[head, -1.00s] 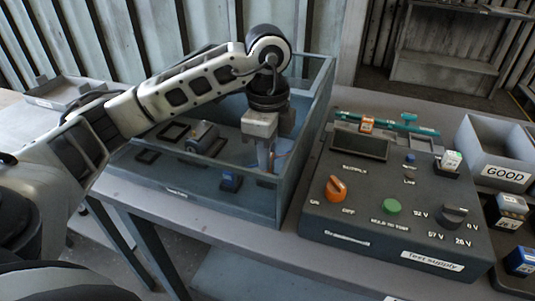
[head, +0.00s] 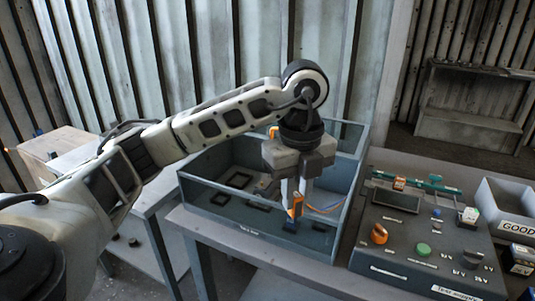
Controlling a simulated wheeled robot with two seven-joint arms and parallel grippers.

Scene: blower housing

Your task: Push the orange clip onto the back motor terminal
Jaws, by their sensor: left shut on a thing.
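My left gripper (head: 296,198) points down inside the open grey-blue housing (head: 250,238). It is shut on the orange clip (head: 296,206), which shows at its fingertips. An orange wire (head: 326,210) runs off to the right of the clip. A small blue block (head: 290,226) is just below the clip; I cannot tell whether they touch. A grey part that looks like the motor (head: 266,188) lies left of the fingers, partly hidden by the gripper. I cannot make out the back terminal. My right gripper is not in view.
The test supply box (head: 400,272), with an orange knob (head: 379,234) and a green button (head: 423,249), stands right of the housing. A grey bin marked GOOD (head: 510,222) is at the far right. The housing walls stand close around my gripper.

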